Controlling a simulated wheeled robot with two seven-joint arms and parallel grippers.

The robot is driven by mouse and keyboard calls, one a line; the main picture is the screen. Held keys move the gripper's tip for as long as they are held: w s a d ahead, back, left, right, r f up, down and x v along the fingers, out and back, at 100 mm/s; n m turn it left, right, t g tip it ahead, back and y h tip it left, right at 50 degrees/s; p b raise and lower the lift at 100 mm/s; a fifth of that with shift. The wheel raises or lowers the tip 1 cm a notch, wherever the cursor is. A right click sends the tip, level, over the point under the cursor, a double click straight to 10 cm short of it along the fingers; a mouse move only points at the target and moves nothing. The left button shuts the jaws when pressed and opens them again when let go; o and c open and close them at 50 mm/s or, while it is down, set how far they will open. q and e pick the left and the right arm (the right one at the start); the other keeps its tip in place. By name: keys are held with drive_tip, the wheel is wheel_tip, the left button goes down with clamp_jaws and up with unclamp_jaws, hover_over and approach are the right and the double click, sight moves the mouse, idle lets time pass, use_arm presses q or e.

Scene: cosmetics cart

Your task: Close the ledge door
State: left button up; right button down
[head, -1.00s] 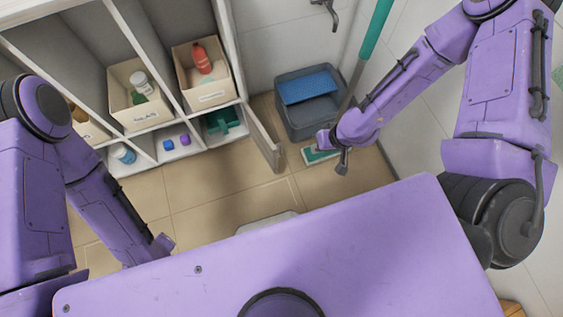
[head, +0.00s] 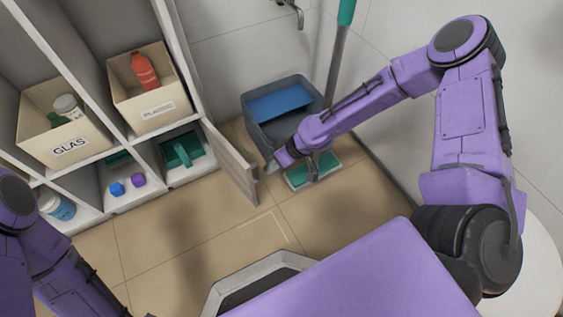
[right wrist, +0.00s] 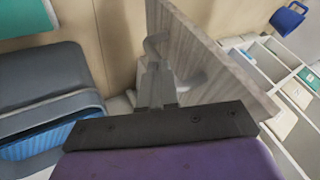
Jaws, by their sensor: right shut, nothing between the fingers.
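The ledge door (head: 232,168) is a small grey wooden panel at the right end of the shelf's bottom row. It stands open, sticking out over the floor. My right gripper (head: 272,167) is shut and empty, close to the door's free end on its right side. In the right wrist view the door (right wrist: 222,62) rises just beyond and to the right of the gripper's fingers (right wrist: 158,82); I cannot tell whether they touch. My left arm shows at the lower left, but its gripper is out of view.
The shelf's lower compartment (head: 183,158) by the door holds a green item. A grey bucket with blue inside (head: 262,135) and a green-white mop head (head: 318,172) stand right of the door, near my right forearm. The tiled floor (head: 190,240) before the shelf is clear.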

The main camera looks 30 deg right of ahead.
use_arm(q)
drive_tip(key=shift+s+d+f+m+g+h+b, duration=0.2)
drive_tip(key=shift+s+f+m+g+h+b, duration=0.35)
drive_tip(key=shift+s+f+m+g, duration=0.4)
use_arm(e)
drive_tip(key=a, duration=0.4)
drive_tip(key=shift+s+a+f, duration=0.25)
drive_tip(key=shift+s+f, duration=0.1)
drive_tip(key=shift+f, duration=0.05)
use_arm(q)
drive_tip(key=shift+w+f, duration=0.1)
drive_tip(key=shift+w, duration=0.05)
